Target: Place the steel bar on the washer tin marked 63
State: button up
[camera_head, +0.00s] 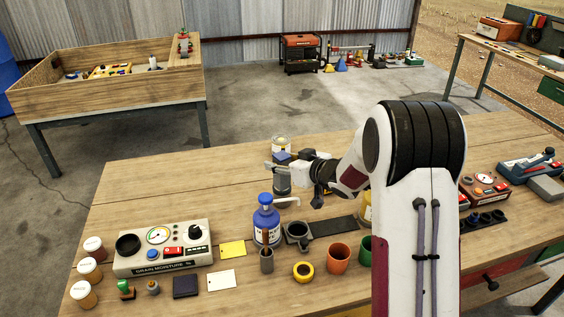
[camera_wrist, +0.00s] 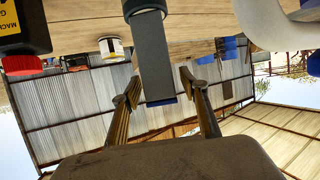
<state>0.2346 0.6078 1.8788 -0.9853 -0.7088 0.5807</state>
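A grey, square-sided bar (camera_wrist: 154,60) with a blue end stands before my gripper (camera_wrist: 160,83) in the upside-down wrist view. Its blue top (camera_head: 284,155) shows in the head view among the fingers. The fingers are spread, one on each side, with a visible gap on the right; contact on the left is unclear. My gripper (camera_head: 285,165) is over the back middle of the bench. A pale tin with a yellow label (camera_head: 281,143) stands just behind it, and also shows in the wrist view (camera_wrist: 111,47). I cannot read a 63 on any tin.
A blue bottle (camera_head: 266,220) stands in front of my gripper, beside a dark mug (camera_head: 298,235). A grain moisture meter (camera_head: 165,247) and several small jars are at the left. An orange cup (camera_head: 339,258) is near the front. The back left of the bench is clear.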

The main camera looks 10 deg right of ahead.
jog(key=shift+r, duration=0.15)
jog(key=shift+s+d+r, duration=0.15)
jog(key=shift+s+r, duration=0.05)
jog(key=shift+s, duration=0.1)
jog(key=v, duration=1.1)
jog(key=shift+s+r, duration=0.1)
dwell(0.4)
